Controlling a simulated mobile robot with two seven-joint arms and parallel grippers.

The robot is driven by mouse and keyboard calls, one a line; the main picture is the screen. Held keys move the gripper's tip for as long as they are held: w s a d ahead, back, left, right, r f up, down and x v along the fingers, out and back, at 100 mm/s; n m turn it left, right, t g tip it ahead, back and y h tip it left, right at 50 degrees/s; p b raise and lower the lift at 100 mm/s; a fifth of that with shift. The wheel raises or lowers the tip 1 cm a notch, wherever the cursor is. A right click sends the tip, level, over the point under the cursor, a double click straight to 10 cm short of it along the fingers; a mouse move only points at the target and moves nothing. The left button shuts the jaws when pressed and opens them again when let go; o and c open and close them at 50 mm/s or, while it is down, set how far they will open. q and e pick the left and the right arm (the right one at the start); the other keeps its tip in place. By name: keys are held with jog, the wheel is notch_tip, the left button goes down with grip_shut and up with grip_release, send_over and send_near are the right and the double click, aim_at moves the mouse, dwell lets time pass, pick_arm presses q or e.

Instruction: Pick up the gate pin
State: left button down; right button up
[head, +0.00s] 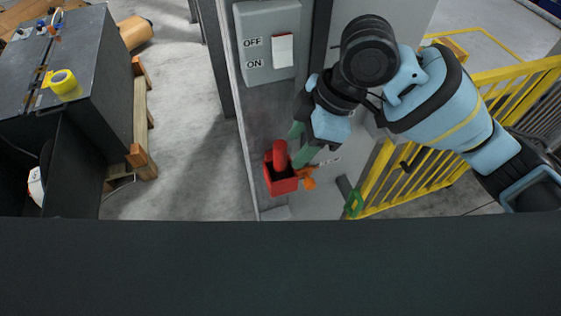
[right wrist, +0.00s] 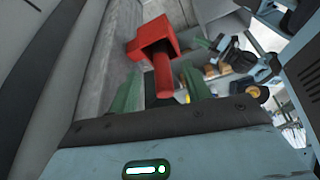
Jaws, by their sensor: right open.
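The gate pin shows as a red rounded bar (head: 280,153) standing up out of an open-topped red holder (head: 283,187) on the grey post. My right gripper (head: 299,144) is open, its green fingers just right of the red bar in the head view. In the right wrist view the red bar (right wrist: 163,76) points toward my right gripper (right wrist: 162,92) and its end lies between the two spread fingers. Whether either finger touches it I cannot tell. The red holder (right wrist: 152,37) is beyond it. The pin's lower part is hidden in the holder. My left gripper is not in view.
A grey OFF/ON switch box (head: 268,42) is on the post above the holder. An orange piece (head: 308,181) sits just right of the holder. A yellow gate (head: 410,172) with a green part (head: 354,204) stands at the right. A dark cabinet (head: 85,75) is at the left.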

aim_at(281, 144)
jog(key=a, duration=0.3)
jog(key=shift+s+r, duration=0.1)
jog(key=shift+r, duration=0.05)
jog(key=shift+x, duration=1.25)
jog(key=shift+a+f, duration=0.2)
jog(key=shift+f, duration=0.15)
grip_shut()
